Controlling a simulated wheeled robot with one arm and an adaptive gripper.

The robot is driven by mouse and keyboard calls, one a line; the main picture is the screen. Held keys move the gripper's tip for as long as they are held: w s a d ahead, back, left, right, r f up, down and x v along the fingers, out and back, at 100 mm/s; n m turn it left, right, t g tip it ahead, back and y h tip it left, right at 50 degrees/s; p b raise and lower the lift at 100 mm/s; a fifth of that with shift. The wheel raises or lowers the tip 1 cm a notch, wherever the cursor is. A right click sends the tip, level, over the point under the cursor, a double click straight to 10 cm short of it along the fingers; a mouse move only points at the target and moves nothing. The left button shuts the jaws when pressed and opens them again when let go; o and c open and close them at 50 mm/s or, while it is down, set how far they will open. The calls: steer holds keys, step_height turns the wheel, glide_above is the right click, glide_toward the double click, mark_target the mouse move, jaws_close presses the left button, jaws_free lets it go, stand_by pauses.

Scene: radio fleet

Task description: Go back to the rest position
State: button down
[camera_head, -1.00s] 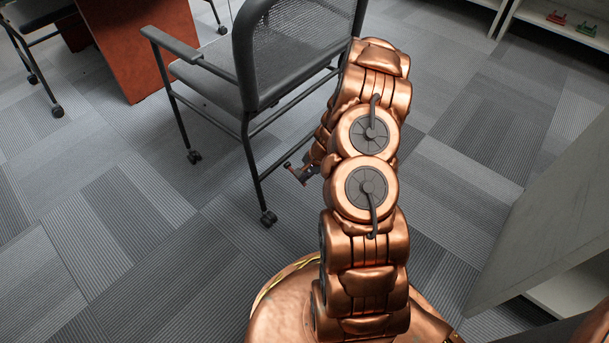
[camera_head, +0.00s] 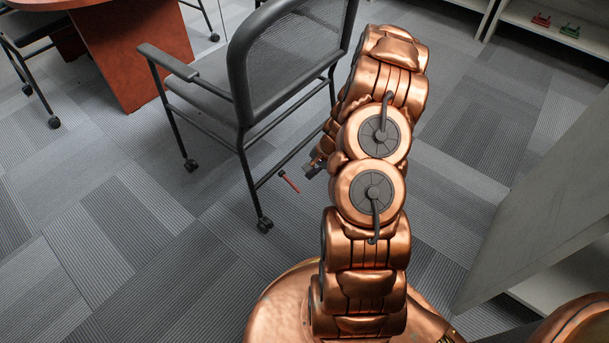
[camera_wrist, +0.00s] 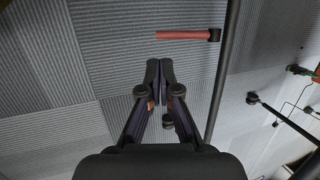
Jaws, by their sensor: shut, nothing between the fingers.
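My gripper (camera_head: 309,170) hangs low to the left of my copper arm, beside the chair, and is small in the head view. In the wrist view its two dark fingers (camera_wrist: 160,80) meet at the tips with nothing between them. A red stick-like thing with a dark end (camera_head: 289,181) shows just left of the gripper, near the chair's legs. In the wrist view this red stick (camera_wrist: 183,35) lies beyond the fingertips, apart from them, its dark end beside a dark chair bar. I cannot tell its exact height.
A dark mesh-backed chair (camera_head: 290,58) on casters stands close on the left of my arm. A reddish-brown desk (camera_head: 133,60) is at the far left. A grey panel (camera_head: 545,200) stands on the right; a shelf (camera_head: 570,40) is behind. Carpet (camera_head: 110,230) at left front is clear.

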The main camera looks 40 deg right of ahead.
steer(key=shift+s+p+v, duration=0.2)
steer(key=shift+v, duration=0.8)
steer(key=shift+s+p+v, duration=0.15)
steer(key=shift+v, duration=0.9)
steer(key=shift+f, duration=0.1)
steer(key=s+a+r+n+g+p, duration=0.1)
steer(key=a+r+n+p, duration=0.35)
steer(key=r, duration=0.75)
steer(key=s+a+r+n+g+y+p, duration=0.1)
steer(key=a+r+p, duration=0.5)
steer(key=a+r, duration=0.45)
steer(key=s+a+r+n+p, duration=0.1)
steer(key=a+r+n+p, duration=0.3)
steer(key=r, duration=0.9)
steer(key=s+a+r+n+g+h+p, duration=0.1)
steer(key=s+a+r+n+h+p, duration=0.1)
steer(key=s+r+p, duration=0.6)
steer(key=s+a+r+n+g+h+p, duration=0.1)
steer(key=s+a+r+n+h+p, duration=0.1)
steer(key=s+r+p, duration=0.7)
steer(key=s+a+r, duration=0.1)
steer(key=s+r, duration=0.2)
steer(key=r, duration=0.2)
steer(key=s+a+r+n, duration=0.1)
steer(key=s+r, duration=0.2)
steer(key=r, duration=0.2)
steer(key=shift+a+r+g, duration=0.2)
steer(key=shift+r+g, duration=0.1)
steer(key=shift+r, duration=0.1)
